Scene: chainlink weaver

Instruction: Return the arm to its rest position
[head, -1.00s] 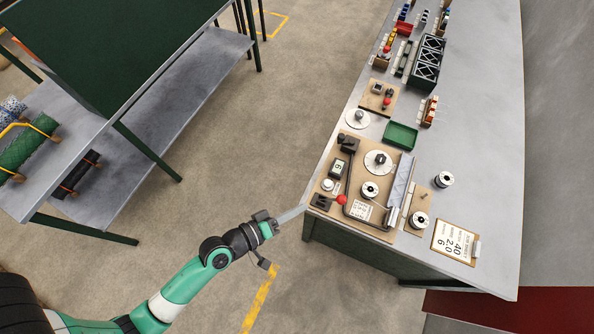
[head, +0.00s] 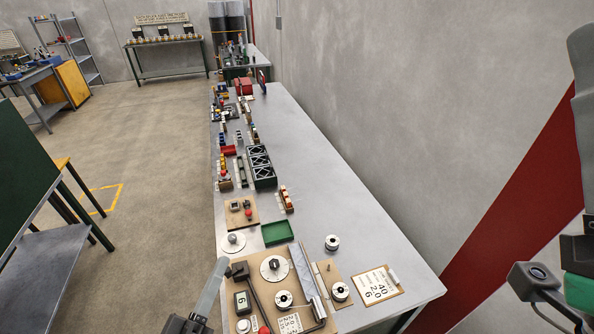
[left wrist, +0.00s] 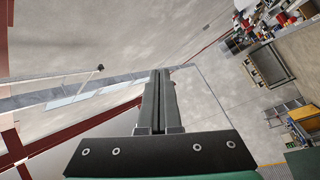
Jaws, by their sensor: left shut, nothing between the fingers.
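My left gripper (head: 217,270) shows at the bottom of the head view, beside the left edge of the long grey workbench (head: 330,190). Its two grey fingers are together in the left wrist view (left wrist: 159,90), with nothing between them. Most of the left arm is below the head view's lower edge. Part of my right gripper (head: 584,100) shows at the right edge of the head view, pointing up in front of the wall. It is cut off by the frame, so its jaw gap cannot be made out.
On the near bench end lie a brown board (head: 248,277) with dials and spools, a green tray (head: 277,233) and a number card (head: 377,284). Black crates (head: 261,167) and small parts line its left side. A dark green table (head: 20,170) stands left; open floor lies between.

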